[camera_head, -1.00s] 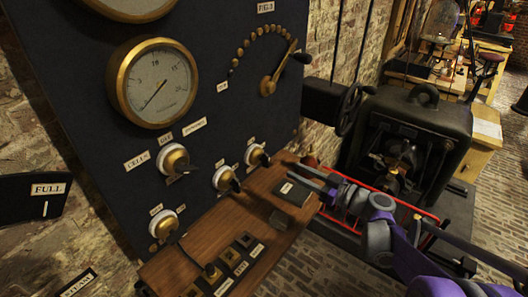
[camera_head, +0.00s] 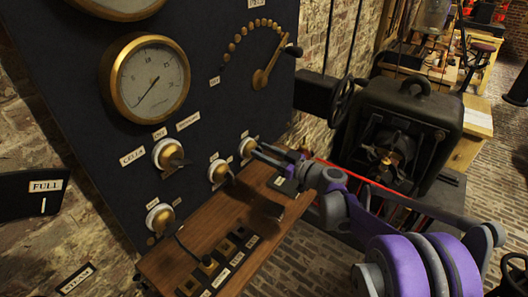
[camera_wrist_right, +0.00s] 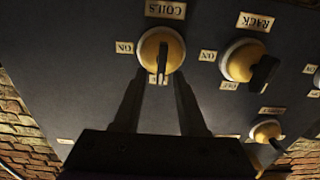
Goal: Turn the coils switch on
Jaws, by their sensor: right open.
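The coils switch (camera_wrist_right: 161,48) is a round brass-and-white knob with a dark lever, mounted on the dark panel. In the right wrist view its COILS label appears upside down, with an ON label (camera_wrist_right: 124,47) to its left. The lever points down in that view, toward a partly hidden label. The switch also shows in the head view (camera_head: 248,147). My right gripper (camera_wrist_right: 160,88) is open and empty, its two fingers pointing at the switch on either side of the lever's line. I cannot tell whether they touch it. My left gripper is not in view.
The rack switch (camera_wrist_right: 243,61) sits close beside the coils switch. A wooden shelf (camera_head: 215,220) with several small switches juts out below. A lever dial (camera_head: 262,75) and a gauge (camera_head: 150,80) are above. A black machine (camera_head: 405,125) stands to the right.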

